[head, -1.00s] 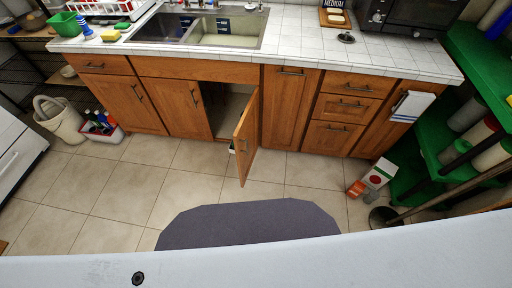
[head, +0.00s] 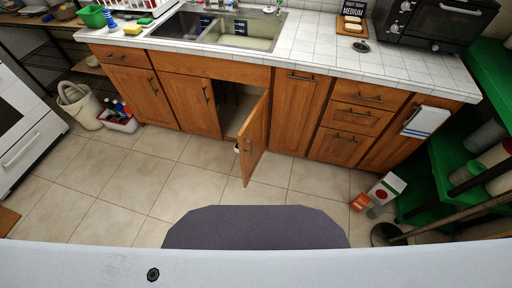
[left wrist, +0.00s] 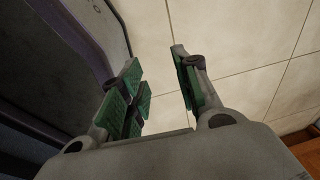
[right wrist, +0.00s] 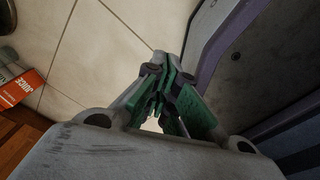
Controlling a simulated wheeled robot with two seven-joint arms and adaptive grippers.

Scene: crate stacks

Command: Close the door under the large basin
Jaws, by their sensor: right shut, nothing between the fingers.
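The cabinet door (head: 254,138) under the double-bowl sink stands wide open, jutting out toward me, with its handle near its free edge. The dark cabinet opening (head: 232,105) shows to its left. The large basin (head: 243,36) is the right bowl of the sink above it. My left gripper (left wrist: 158,85) is open and empty over the floor tiles in the left wrist view. My right gripper (right wrist: 163,90) is shut and empty over the floor in the right wrist view. Neither gripper shows in the head view, so both are away from the door.
A dark grey mat-like shape (head: 255,228) is in front of the cabinets. A juice carton (head: 386,188) and a green shelf (head: 432,165) are at the right. Tiled floor before the door is free.

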